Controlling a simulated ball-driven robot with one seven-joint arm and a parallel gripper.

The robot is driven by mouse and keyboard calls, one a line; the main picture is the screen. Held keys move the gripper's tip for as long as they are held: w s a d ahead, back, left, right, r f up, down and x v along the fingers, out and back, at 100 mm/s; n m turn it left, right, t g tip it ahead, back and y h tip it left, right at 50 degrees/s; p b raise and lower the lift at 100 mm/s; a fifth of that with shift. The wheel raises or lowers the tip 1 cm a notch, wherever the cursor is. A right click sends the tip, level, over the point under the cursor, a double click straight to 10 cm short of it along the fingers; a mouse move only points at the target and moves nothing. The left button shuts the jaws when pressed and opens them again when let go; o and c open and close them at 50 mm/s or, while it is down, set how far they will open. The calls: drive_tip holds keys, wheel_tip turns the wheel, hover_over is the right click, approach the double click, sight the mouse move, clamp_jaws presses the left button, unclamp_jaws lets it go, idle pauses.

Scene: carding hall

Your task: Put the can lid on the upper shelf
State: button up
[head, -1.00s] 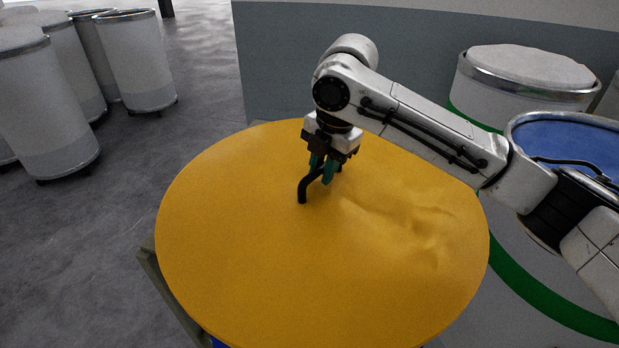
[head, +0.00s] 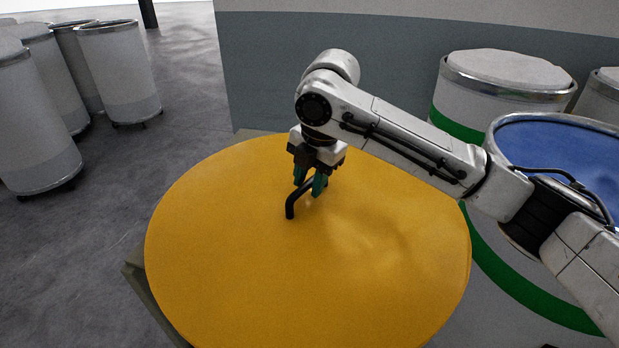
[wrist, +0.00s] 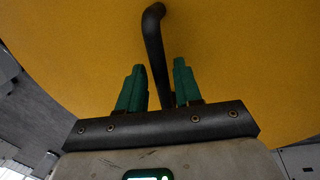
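The can lid (head: 230,270) is a large round yellow disc with a bent black bar handle (head: 290,208). It fills the middle of the head view and most of the wrist view (wrist: 240,60). My gripper (head: 309,184) is over the lid, fingers pointing down at the handle. In the wrist view, the green fingertips (wrist: 156,68) stand on either side of the handle (wrist: 153,35), with narrow gaps showing. The gripper looks open around it. The handle's near end is hidden behind the gripper body. What bears the lid is mostly hidden. I see no upper shelf.
A greenish stand edge (head: 150,305) shows under the lid's left side. White cans (head: 120,70) stand at the left on grey floor. At the right are a green-banded can (head: 455,100) and an open blue-lined can (head: 495,180). A grey wall (head: 300,50) is behind.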

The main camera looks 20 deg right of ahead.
sight(319, 204)
drive_tip(key=shift+o, duration=1)
wheel_tip(319, 204, up, 13)
drive_tip(key=s+d+b, duration=0.1)
drive_tip(key=s, duration=0.1)
drive_tip(key=shift+d, duration=0.1)
